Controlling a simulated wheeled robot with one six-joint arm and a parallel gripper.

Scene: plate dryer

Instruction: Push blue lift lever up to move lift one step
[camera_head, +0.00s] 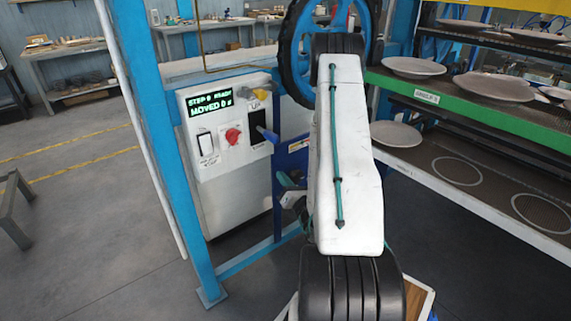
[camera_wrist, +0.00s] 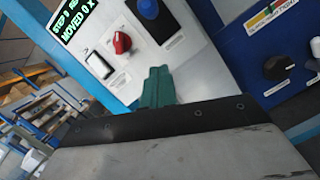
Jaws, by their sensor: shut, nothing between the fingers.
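The blue lift lever (camera_head: 267,134) sticks out of a dark slot on the right side of the white control box (camera_head: 225,185). In the wrist view the lever's blue rounded end (camera_wrist: 148,9) shows at the top edge, partly cut off. My gripper (camera_wrist: 157,80) is shut and empty, its teal fingers pointing at the panel below the lever and apart from it in the picture. In the head view my white arm link hides much of the area around the gripper. The green display (camera_head: 211,105) reads a step line and "MOVED 0".
A red knob (camera_wrist: 122,42) and a white switch (camera_wrist: 99,65) sit left of the lever. A dark knob (camera_wrist: 277,67) is on a blue panel to the right. A blue post (camera_head: 160,130) stands left of the box; a shelf rack with plates (camera_head: 395,134) is at right.

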